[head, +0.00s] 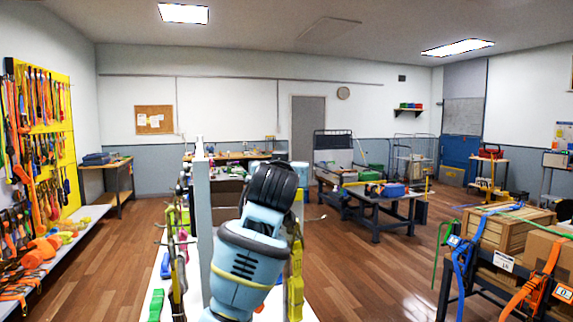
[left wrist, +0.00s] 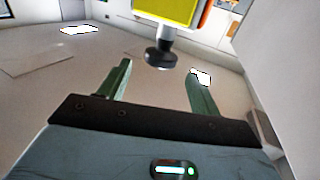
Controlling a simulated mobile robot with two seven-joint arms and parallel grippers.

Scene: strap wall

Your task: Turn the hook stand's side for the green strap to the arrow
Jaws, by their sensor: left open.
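The hook stand (head: 202,225) rises from a white base in the middle of the head view, seen nearly edge-on. Small colored items hang along its left side, and yellow ones (head: 295,285) show at its right. My light blue and black arm covers much of it. I cannot pick out the arrow, or tell which side is for the green strap. In the left wrist view my left gripper (left wrist: 158,69) is open, with green fingers apart. A black knob (left wrist: 160,56) on a grey post under a yellow block (left wrist: 165,9) shows between and beyond the fingertips. My right gripper is not seen.
A yellow tool wall (head: 62,130) with orange straps and a long shelf stand at the left. A cart (head: 505,265) with wooden crates and straps is at the right. Workbenches are farther back. Wood floor is clear on both sides of the stand.

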